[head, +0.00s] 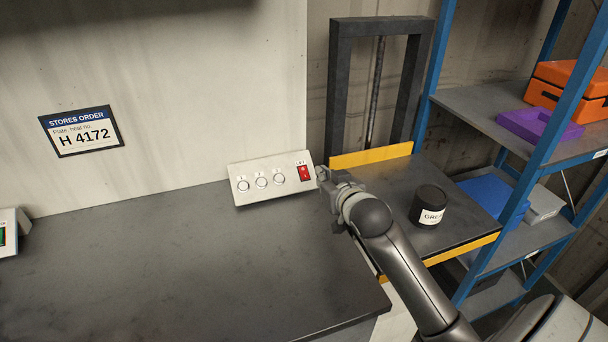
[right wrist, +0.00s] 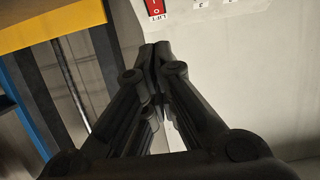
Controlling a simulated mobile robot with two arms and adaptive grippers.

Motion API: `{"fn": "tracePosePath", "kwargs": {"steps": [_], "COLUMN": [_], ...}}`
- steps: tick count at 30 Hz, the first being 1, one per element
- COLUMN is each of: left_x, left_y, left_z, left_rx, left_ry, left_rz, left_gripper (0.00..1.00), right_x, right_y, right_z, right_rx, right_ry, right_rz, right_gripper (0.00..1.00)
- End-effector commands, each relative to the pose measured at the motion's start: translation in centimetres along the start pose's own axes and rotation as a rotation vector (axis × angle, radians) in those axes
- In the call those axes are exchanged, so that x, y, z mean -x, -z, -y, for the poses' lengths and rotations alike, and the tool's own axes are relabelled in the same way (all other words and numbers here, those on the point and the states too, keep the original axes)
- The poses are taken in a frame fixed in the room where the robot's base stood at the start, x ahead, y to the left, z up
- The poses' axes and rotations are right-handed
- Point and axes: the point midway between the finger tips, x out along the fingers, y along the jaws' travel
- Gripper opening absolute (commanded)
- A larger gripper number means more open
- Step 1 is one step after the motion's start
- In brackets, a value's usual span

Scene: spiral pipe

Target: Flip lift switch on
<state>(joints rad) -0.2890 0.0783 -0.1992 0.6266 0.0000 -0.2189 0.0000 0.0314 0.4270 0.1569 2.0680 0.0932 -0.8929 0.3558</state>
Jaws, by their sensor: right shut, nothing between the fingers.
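The red lift switch (head: 304,173) sits at the right end of a white control panel (head: 240,190), under a small "LIFT" label. Three round white buttons are to its left. The panel leans against the wall at the back of the dark counter. My right gripper (head: 322,174) is shut and empty, just right of the switch and close to the panel's right edge. In the right wrist view the shut fingertips (right wrist: 155,48) point toward the red switch (right wrist: 154,6), which is partly cut off by the top edge. My left gripper is not in view.
The lift platform (head: 395,195) with yellow edges carries a black grease pot (head: 430,204), right of my arm. A blue-framed shelf (head: 500,104) stands at the right with orange and purple boxes. The counter (head: 150,270) is largely clear. A sign (head: 81,131) hangs on the wall.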

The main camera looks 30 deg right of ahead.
Motion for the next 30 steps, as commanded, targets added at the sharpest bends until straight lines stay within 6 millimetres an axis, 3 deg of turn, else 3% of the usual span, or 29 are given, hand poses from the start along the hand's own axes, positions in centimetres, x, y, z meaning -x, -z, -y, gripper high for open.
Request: {"fn": "tracePosePath", "kwargs": {"steps": [9,13,22,30], "left_x": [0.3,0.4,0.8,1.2], "left_y": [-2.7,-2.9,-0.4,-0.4], "left_z": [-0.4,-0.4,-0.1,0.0], "left_rx": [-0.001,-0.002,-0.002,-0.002], "left_ry": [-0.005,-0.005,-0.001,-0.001], "left_rz": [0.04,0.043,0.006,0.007], "left_gripper": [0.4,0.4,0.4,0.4], "right_x": [-0.1,-1.1,-5.9,-10.1], "right_y": [0.0,0.0,0.1,0.0], "right_z": [0.0,0.0,0.0,0.1], "right_rx": [0.001,0.001,0.0,0.002], "right_ry": [0.0,0.0,0.0,0.0], "right_rz": [0.002,0.003,0.004,0.004], "right_gripper": [0.0,0.0,0.0,0.0]}}
